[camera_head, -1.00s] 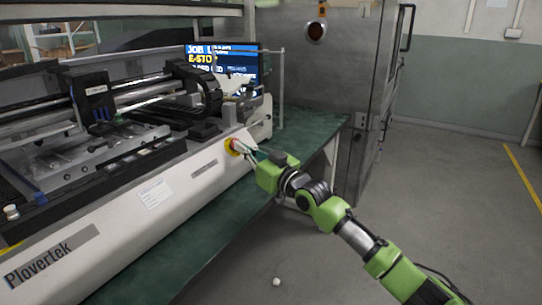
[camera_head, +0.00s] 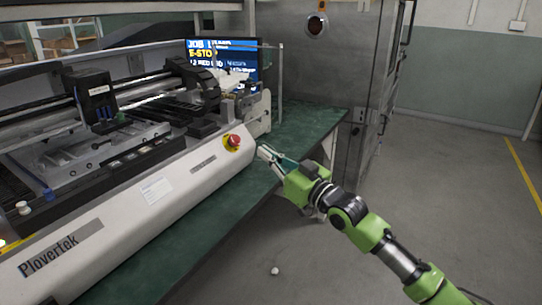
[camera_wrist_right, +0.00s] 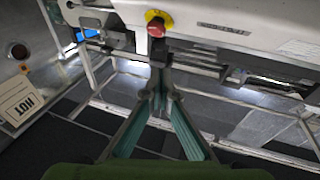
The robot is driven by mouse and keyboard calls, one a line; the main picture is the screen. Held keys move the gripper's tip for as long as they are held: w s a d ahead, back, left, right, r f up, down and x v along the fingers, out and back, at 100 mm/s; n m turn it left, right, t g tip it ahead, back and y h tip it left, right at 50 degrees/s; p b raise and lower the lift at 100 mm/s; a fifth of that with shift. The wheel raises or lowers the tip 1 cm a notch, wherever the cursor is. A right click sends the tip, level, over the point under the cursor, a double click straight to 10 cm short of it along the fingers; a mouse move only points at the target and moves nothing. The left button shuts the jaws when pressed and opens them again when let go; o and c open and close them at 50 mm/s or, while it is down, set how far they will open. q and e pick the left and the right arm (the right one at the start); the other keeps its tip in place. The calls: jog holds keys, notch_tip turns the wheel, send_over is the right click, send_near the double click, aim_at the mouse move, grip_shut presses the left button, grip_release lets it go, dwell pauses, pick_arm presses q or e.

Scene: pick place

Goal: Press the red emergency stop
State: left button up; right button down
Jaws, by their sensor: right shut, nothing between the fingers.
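The red emergency stop (camera_head: 234,141) is a round red button on a yellow base on the sloped white front of the machine (camera_head: 190,180). It also shows in the right wrist view (camera_wrist_right: 157,27), just beyond the fingertips. My right gripper (camera_head: 262,152) is shut and empty. It is to the right of the button in the head view, with a visible gap between them. In the right wrist view the right gripper's fingers (camera_wrist_right: 160,72) meet at the tips, pointing toward the button. My left gripper is not in view.
The machine stands on a green bench (camera_head: 175,240). A screen (camera_head: 222,62) behind shows E-STOP text. A steel cabinet (camera_head: 320,75) stands at the back right. A small white object (camera_head: 275,271) lies on the floor. The floor at right is clear.

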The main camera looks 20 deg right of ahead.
jog(key=shift+s+d, duration=0.25)
jog(key=shift+s, duration=0.4)
